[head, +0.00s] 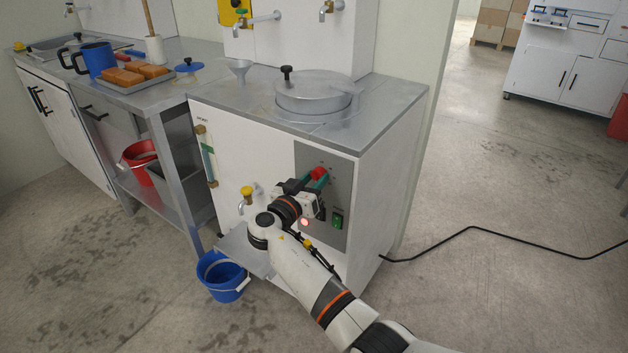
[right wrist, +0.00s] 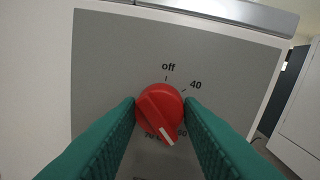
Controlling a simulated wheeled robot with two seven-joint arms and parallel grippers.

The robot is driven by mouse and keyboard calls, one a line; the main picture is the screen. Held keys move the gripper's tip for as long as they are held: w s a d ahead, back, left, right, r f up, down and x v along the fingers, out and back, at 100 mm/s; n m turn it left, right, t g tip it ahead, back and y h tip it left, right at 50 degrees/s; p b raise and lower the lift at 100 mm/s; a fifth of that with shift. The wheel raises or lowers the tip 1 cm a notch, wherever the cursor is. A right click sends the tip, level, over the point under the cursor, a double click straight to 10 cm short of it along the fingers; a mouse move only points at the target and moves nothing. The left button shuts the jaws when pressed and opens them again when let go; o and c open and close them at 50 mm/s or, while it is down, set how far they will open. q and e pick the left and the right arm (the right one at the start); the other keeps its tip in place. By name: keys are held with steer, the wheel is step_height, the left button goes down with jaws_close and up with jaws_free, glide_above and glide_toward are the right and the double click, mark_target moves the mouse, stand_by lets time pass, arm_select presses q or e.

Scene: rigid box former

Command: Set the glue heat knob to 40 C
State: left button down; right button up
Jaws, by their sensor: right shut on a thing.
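The red glue heat knob (head: 318,173) sits on the grey control panel (head: 312,152) of the white glue cabinet. In the right wrist view the knob (right wrist: 158,104) shows between my fingers, with "off" above it and "40" at its upper right. Its white pointer mark faces down and slightly right, between "70" and another number partly hidden by the knob and finger. My right gripper (right wrist: 161,104) is shut on the knob, one teal finger on each side. My left gripper is in neither view.
A green switch (head: 337,218) sits below the knob on the panel. A yellow-handled tap (head: 247,191) is left of my right arm, with a blue bucket (head: 222,278) on the floor below. A lidded pot (head: 312,93) is set in the cabinet top. Floor to the right is mostly clear, with a black cable (head: 470,229).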

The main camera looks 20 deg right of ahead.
steer(key=shift+n, duration=0.4)
steer(key=shift+r+n, duration=0.1)
steer(key=shift+n, duration=0.8)
steer(key=n, duration=0.2)
steer(key=shift+r+n, duration=0.1)
steer(key=shift+n, duration=0.2)
steer(key=n+p, duration=0.2)
steer(key=n, duration=0.4)
steer(key=shift+w+r+g+p, duration=0.1)
steer(key=shift+g+p, duration=0.2)
steer(key=shift+g, duration=0.1)
steer(key=n+p, duration=0.2)
steer(key=n, duration=0.3)
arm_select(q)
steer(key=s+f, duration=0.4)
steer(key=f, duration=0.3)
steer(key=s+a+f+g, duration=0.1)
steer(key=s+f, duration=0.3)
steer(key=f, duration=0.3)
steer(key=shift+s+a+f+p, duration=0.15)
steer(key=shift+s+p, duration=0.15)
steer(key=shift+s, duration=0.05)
arm_select(e)
steer(key=shift+a+n+g, duration=0.1)
steer(key=shift+n+g, duration=0.2)
steer(key=shift+n, duration=0.2)
steer(key=o, duration=1)
steer(key=shift+w, duration=0.1)
